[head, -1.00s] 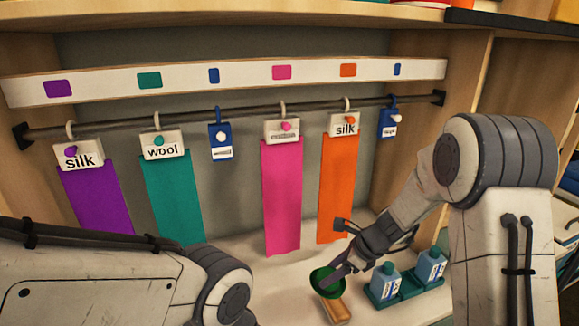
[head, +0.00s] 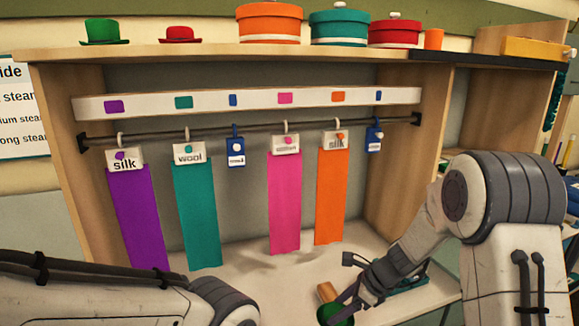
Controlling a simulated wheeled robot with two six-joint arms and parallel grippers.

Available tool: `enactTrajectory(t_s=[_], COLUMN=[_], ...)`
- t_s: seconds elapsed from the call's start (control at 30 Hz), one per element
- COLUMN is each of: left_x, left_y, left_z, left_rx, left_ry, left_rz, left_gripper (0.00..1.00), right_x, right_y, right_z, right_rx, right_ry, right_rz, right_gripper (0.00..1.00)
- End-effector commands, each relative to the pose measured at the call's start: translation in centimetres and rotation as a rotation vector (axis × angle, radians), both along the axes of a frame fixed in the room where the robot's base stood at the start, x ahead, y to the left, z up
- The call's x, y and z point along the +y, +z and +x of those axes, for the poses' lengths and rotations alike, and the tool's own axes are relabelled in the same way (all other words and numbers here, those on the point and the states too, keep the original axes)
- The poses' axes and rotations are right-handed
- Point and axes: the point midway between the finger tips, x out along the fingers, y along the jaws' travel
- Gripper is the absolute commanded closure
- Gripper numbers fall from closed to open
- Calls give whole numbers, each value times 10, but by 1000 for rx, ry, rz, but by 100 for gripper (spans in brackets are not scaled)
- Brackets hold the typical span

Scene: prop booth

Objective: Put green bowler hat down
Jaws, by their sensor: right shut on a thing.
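The green bowler hat (head: 336,315) is at the bottom edge of the head view, partly cut off by the frame. My right gripper (head: 345,303) is shut on it, over the light counter (head: 270,285). A small wooden-coloured block (head: 327,291) shows just behind the hat; I cannot tell whether they touch. My left arm comes in at the lower left, but its gripper is out of the picture.
A green hat (head: 104,32), a red hat (head: 180,35) and several round boxes stand on the top shelf (head: 200,50). Cloth strips and tags hang from a rail (head: 255,130). A green tray (head: 410,283) is partly hidden behind my right arm.

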Motion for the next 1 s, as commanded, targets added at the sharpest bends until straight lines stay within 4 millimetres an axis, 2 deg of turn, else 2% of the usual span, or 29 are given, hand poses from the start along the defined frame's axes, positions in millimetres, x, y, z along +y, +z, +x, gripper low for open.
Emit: enactTrajectory(t_s=[0.2, 0.37, 0.53, 0.67, 0.8, 0.9, 1.0], left_x=[0, 0, 0, 0, 0, 0, 0], left_y=[0, 0, 0, 0, 0, 0, 0], left_z=[0, 0, 0, 0, 0, 0, 0], left_rx=[0, 1, 0, 1, 1, 0, 0], left_ry=[0, 0, 0, 0, 0, 0, 0], left_rz=[0, 1, 0, 1, 1, 0, 0], left_gripper=[0, 0, 0, 0, 0, 0, 0], right_x=[13, 13, 6, -9, -33, -48, -58], right_y=[-19, -36, -58, -78, -97, -104, -109], right_z=[-12, -27, -47, -68, -88, -96, -99], right_rx=[4, 5, 6, 9, 10, 8, 6], right_ry=[271, 516, 859, 1215, 1610, 1800, 1914], right_rz=[0, 0, -2, -1, -3, -5, -9], right_gripper=[86, 86, 86, 86, 86, 86, 86])
